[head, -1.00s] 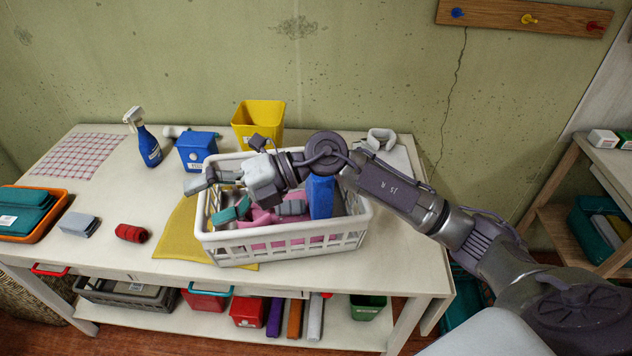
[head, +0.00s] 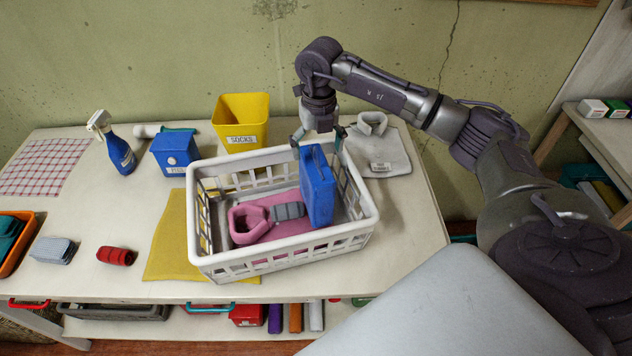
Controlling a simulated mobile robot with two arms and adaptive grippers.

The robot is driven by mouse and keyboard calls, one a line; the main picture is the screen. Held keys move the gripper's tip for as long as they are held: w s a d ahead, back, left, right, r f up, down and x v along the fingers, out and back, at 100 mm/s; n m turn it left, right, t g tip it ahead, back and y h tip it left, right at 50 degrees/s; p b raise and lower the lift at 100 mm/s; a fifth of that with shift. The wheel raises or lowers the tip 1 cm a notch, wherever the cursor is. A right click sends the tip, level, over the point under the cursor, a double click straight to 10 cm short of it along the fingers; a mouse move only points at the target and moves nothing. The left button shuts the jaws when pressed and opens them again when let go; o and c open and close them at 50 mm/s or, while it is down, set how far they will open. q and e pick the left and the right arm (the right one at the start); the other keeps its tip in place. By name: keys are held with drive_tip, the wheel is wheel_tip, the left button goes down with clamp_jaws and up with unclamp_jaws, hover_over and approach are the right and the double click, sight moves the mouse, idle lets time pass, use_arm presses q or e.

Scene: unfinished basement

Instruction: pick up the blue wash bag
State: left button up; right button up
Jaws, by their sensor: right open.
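The blue wash bag (head: 318,192) stands upright in the right half of the white laundry basket (head: 279,257) on the table. My right gripper (head: 319,140) is open and points down from above, over the bag's top end. One finger is left of the bag's top and the other right of it. I cannot tell whether either finger touches it. My left gripper is not in view.
Pink clothing (head: 249,222) and a grey folded item (head: 288,211) lie beside the bag in the basket. A yellow bin (head: 241,118), a blue box (head: 174,152) and a spray bottle (head: 119,152) stand behind and left. A grey garment (head: 385,160) lies behind right.

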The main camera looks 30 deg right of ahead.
sight(317, 163)
drive_tip(key=shift+w+f, duration=0.2)
drive_tip(key=shift+f, duration=0.3)
drive_tip(key=shift+w+f, duration=0.15)
drive_tip(key=shift+f, duration=0.3)
drive_tip(key=shift+s+a+f+p, duration=0.15)
drive_tip(key=shift+s+f+p, duration=0.1)
drive_tip(key=shift+f+p, duration=0.55)
wheel_tip(317, 163, down, 2)
drive_tip(key=shift+f+p, duration=0.15)
drive_tip(key=shift+p, duration=0.5)
drive_tip(key=shift+f, duration=0.6)
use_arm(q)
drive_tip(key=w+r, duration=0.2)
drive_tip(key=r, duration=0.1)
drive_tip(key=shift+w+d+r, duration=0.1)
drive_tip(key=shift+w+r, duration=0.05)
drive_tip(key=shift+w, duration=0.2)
use_arm(e)
drive_tip(key=c, duration=1.5)
